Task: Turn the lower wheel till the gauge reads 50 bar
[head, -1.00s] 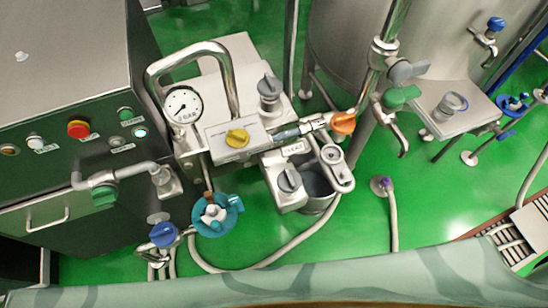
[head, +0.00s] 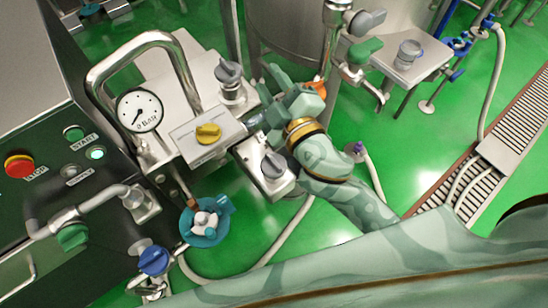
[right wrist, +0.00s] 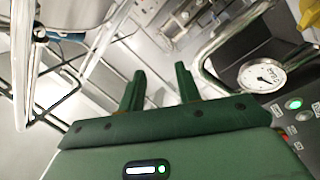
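The gauge (head: 140,110) has a white dial and a dark needle pointing to the lower left; its numbers are too small to read. It also shows in the right wrist view (right wrist: 262,77). A grey upper wheel (head: 229,72) stands on the steel block, and a similar grey lower wheel (head: 273,165) sits on the box nearer me. My right gripper (head: 268,83) is between and right of these wheels, above the fittings, and touches neither wheel. In the right wrist view its two green fingers (right wrist: 160,88) are apart with nothing between them. My left gripper is out of view.
A yellow knob (head: 208,133) sits on the block, left of the lower wheel. An orange handle (head: 318,88) is partly behind my right gripper. A teal valve (head: 205,222) and a blue knob (head: 153,261) stand lower left. Green floor (head: 430,150) is open at right.

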